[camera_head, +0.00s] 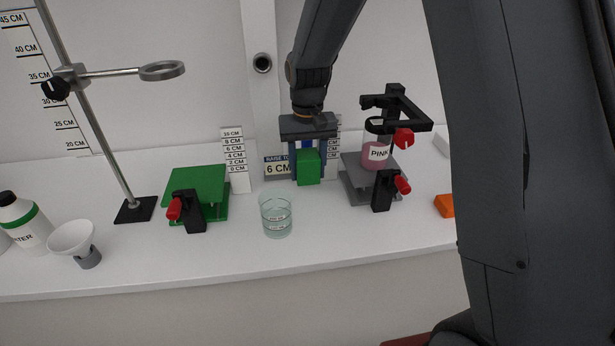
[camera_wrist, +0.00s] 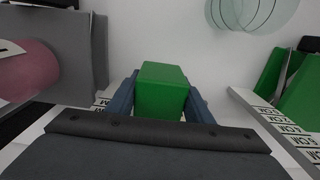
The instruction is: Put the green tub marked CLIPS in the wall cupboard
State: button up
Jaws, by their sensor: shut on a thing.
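My gripper (camera_head: 309,174) is shut on a green block-like tub (camera_head: 308,167) near the middle of the bench, in front of a sign reading 6 CM. In the wrist view the green tub (camera_wrist: 162,90) sits between the two blue-grey fingers. No CLIPS marking shows on the faces in view. I cannot tell whether the tub touches the bench. No wall cupboard is in view.
A glass beaker (camera_head: 276,216) stands just left and in front of the gripper. A green lab jack (camera_head: 196,187) is to the left, and a grey jack (camera_head: 362,182) bearing a pink jar (camera_head: 376,155) is close on the right. A ring stand (camera_head: 130,210), funnel (camera_head: 72,237) and bottle (camera_head: 24,222) stand further left.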

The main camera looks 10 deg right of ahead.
aim_at(308, 178)
jog(key=shift+f+p, duration=0.4)
jog(key=shift+f, duration=1.3)
jog(key=o, duration=1.1)
jog(key=shift+f, duration=0.15)
